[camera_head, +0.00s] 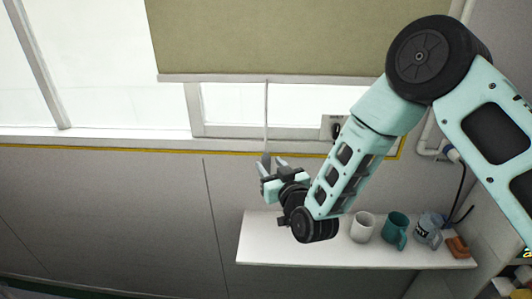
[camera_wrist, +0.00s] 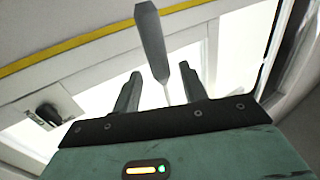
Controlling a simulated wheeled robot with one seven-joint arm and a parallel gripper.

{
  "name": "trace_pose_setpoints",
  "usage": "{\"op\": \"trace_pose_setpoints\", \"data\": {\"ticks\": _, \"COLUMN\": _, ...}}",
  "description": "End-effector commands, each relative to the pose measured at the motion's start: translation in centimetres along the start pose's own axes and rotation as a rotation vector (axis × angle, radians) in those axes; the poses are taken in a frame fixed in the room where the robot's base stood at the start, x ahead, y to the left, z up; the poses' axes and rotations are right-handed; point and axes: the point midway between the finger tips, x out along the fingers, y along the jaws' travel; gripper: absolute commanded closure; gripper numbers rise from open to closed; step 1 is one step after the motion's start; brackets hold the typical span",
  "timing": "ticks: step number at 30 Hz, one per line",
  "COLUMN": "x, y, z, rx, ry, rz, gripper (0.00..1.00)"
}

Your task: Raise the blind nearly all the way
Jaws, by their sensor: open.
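The olive blind (camera_head: 265,35) hangs over the upper part of the window, its pale bottom bar (camera_head: 270,78) well above the sill. A thin cord (camera_head: 266,115) hangs straight down from the bar to my gripper (camera_head: 272,164). In the wrist view a grey tapered pull (camera_wrist: 151,40) hangs on the cord (camera_wrist: 168,95). The two fingers of my gripper (camera_wrist: 160,73) stand apart, and the pull and cord show between them in the picture. I cannot tell whether either finger touches the pull. In the head view the pull is mostly hidden by the fingers.
A white shelf (camera_head: 300,250) lies below my gripper. On it stand a white mug (camera_head: 362,227), a teal mug (camera_head: 395,230), a grey patterned mug (camera_head: 428,230) and a brown block (camera_head: 457,247). A switch box (camera_head: 330,128) is right of the cord. The wall on the left is clear.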

Motion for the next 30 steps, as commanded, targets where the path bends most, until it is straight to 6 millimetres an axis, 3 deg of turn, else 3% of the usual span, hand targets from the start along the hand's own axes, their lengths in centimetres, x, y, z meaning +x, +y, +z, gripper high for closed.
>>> {"op": "trace_pose_setpoints", "data": {"ticks": 6, "x": 2.8, "y": 0.0, "z": -0.2, "rx": -0.001, "ry": 0.0, "rz": 0.001, "gripper": 0.57}}
{"op": "trace_pose_setpoints", "data": {"ticks": 18, "x": 3.6, "y": 0.0, "z": 0.1, "rx": -0.001, "ry": -0.001, "rz": 0.0, "gripper": 0.57}}
{"op": "trace_pose_setpoints", "data": {"ticks": 19, "x": 3.6, "y": 0.0, "z": 0.1, "rx": -0.001, "ry": -0.001, "rz": 0.0, "gripper": 0.6}}
{"op": "trace_pose_setpoints", "data": {"ticks": 23, "x": 3.6, "y": 0.0, "z": 0.1, "rx": -0.001, "ry": -0.001, "rz": 0.0, "gripper": 0.96}}
{"op": "trace_pose_setpoints", "data": {"ticks": 24, "x": 3.6, "y": 0.0, "z": 0.1, "rx": -0.001, "ry": -0.001, "rz": 0.0, "gripper": 1.0}}
{"op": "trace_pose_setpoints", "data": {"ticks": 30, "x": 3.9, "y": 0.1, "z": -0.3, "rx": -0.001, "ry": 0.001, "rz": 0.0, "gripper": 1.0}}
